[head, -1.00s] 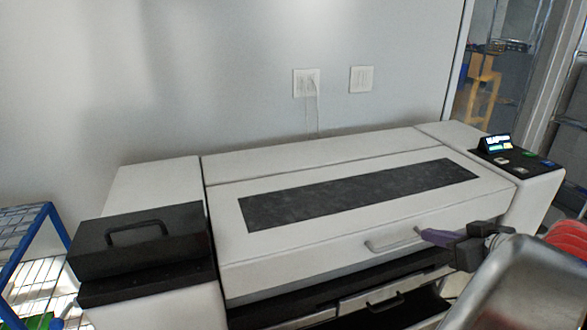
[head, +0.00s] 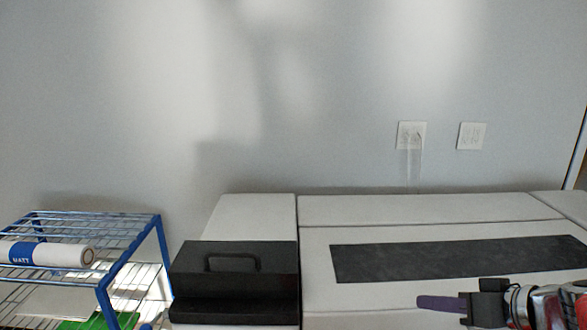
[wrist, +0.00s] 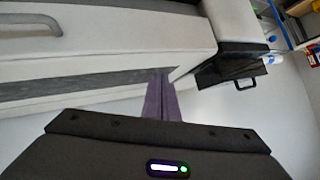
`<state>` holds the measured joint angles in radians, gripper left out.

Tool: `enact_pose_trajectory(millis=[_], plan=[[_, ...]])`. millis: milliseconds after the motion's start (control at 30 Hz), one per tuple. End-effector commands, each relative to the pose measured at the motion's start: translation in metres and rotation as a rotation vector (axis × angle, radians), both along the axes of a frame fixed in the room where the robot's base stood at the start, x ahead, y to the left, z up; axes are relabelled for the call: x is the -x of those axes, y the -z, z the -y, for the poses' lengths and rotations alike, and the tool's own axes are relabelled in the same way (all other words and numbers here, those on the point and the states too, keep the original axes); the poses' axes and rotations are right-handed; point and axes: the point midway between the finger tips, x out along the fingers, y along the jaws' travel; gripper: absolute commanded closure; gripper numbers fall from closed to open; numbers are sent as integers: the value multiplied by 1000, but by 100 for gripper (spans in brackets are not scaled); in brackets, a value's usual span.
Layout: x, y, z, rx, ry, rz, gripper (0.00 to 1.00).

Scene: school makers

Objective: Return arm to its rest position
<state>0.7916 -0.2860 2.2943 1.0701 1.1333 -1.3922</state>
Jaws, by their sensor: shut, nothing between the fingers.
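My gripper (head: 424,302) has purple fingers and reaches in from the lower right in the head view, in front of the white printer's lid. In the wrist view my gripper's fingers (wrist: 165,76) lie together, shut and empty. The wide white printer (head: 400,208) stands against the wall. It has a dark window strip (head: 450,258) and, at its left, a black box part with a handle (head: 235,285). In the wrist view the printer appears at a different angle, with its pale handle (wrist: 30,24) at top left.
A blue-framed wire rack (head: 160,255) stands at the left, holding a white roll labelled MATT (head: 60,255) and a green item (head: 95,322). Two wall outlets (head: 411,135) are above the printer, one with a cord. The wall space above is clear.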

Motion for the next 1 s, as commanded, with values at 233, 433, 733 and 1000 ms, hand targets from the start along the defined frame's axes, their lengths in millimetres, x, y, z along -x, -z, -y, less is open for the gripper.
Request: enact_pose_trajectory(millis=[233,433,733,1000], plan=[[10,3,-63,-33,-79,-119,100],[39,25,-96,33,-78,-272,100],[83,48,-122,189,-12,-419,100],[108,53,-122,328,102,-424,100]])
